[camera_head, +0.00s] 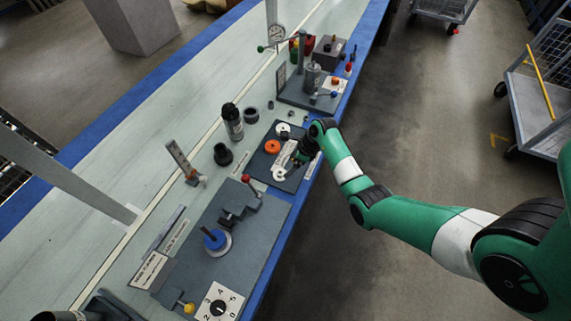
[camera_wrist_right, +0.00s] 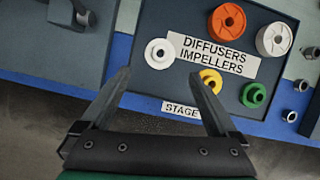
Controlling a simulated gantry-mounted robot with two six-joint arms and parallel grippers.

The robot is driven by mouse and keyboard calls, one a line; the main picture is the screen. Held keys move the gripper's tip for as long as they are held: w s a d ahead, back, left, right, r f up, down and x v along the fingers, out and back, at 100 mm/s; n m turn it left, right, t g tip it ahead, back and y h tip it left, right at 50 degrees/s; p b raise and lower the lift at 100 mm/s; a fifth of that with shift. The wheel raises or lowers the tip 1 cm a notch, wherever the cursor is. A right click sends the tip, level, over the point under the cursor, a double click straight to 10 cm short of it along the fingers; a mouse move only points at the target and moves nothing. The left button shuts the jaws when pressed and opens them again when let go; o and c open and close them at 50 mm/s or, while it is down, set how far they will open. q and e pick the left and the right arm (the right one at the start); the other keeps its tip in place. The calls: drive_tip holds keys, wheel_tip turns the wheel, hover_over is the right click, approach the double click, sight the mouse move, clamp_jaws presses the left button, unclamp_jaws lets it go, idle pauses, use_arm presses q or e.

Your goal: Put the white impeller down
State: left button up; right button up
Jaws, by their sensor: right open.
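The white impeller (camera_wrist_right: 158,52) lies flat on the dark tray (camera_wrist_right: 165,18), left of the label reading DIFFUSERS IMPELLERS. It also shows in the head view (camera_head: 279,173) at the tray's near end. My right gripper (camera_wrist_right: 158,77) is open and empty. In the wrist view its two fingertips stand apart, one on each side below the impeller, and do not touch it. In the head view my right gripper (camera_head: 299,158) is over the tray's right side, small and partly hidden by its own arm. My left gripper is not in view.
The tray also holds an orange diffuser (camera_wrist_right: 227,21), a white diffuser (camera_wrist_right: 274,39), a yellow impeller (camera_wrist_right: 209,81) and a green impeller (camera_wrist_right: 253,95). A grey fixture plate with a blue-handled part (camera_head: 216,240) stands nearer.

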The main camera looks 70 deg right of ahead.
use_arm(q)
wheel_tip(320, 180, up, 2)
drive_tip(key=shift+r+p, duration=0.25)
drive_tip(key=shift+p, duration=0.45)
use_arm(e)
drive_tip(key=v, duration=0.4)
drive_tip(key=shift+s+r, duration=0.1)
drive_tip(key=shift+r, duration=0.05)
